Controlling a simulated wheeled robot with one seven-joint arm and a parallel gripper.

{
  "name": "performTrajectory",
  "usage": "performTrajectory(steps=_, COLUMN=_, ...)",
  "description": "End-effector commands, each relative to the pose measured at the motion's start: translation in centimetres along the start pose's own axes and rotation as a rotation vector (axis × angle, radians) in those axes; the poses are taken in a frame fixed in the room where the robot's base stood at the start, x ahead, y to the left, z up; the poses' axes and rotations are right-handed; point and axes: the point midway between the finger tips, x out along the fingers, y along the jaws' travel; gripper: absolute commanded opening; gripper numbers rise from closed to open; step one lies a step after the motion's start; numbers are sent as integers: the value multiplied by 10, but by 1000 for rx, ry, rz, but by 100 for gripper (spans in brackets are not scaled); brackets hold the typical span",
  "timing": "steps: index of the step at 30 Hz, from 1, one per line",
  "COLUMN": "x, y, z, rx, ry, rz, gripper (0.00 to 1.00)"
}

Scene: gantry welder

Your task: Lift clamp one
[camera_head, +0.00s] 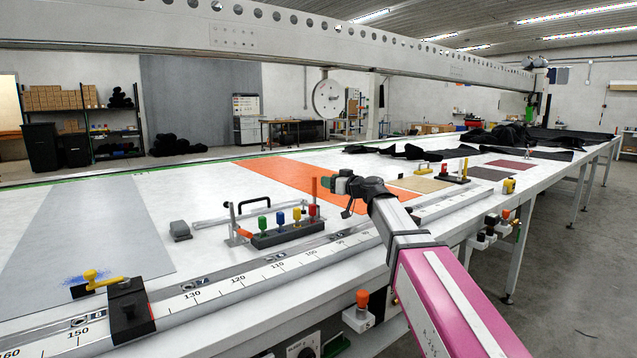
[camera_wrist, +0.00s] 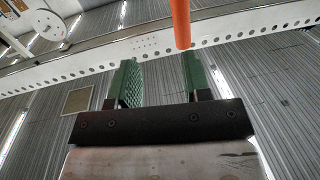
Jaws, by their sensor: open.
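My gripper (camera_head: 327,182) reaches over the table from the right, its green fingers pointing left. In the wrist view the two green fingers (camera_wrist: 158,82) are apart, with nothing gripped between them. An upright orange-red rod (camera_head: 314,188) stands just left of the fingertips; an orange rod (camera_wrist: 180,22) also shows in the wrist view, close to the right fingertip. Whether it touches is unclear. A black-handled clamp (camera_head: 236,228) with a long bar stands to the left. A yellow-handled clamp (camera_head: 95,281) sits at the near left. No label tells which is clamp one.
A dark block (camera_head: 288,235) with several coloured knobs stands below my gripper. A ruled rail (camera_head: 232,282) carrying a black slider (camera_head: 129,310) runs along the table's front edge.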

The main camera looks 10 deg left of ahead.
Motion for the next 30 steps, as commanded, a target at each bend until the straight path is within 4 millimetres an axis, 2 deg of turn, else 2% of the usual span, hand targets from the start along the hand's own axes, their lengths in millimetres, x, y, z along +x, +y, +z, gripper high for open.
performTrajectory(steps=1, x=3, y=-14, z=5, rx=-6, ry=3, rz=-39, gripper=44)
performTrajectory(steps=5, x=9, y=-26, z=9, rx=-17, ry=11, rz=-83, gripper=44)
performTrajectory(steps=11, x=27, y=-27, z=8, rx=-18, ry=12, rz=-85, gripper=44)
performTrajectory(steps=21, x=74, y=-30, z=7, rx=-17, ry=12, rz=-82, gripper=44)
performTrajectory(steps=30, x=81, y=-32, z=8, rx=-18, ry=11, rz=-81, gripper=44)
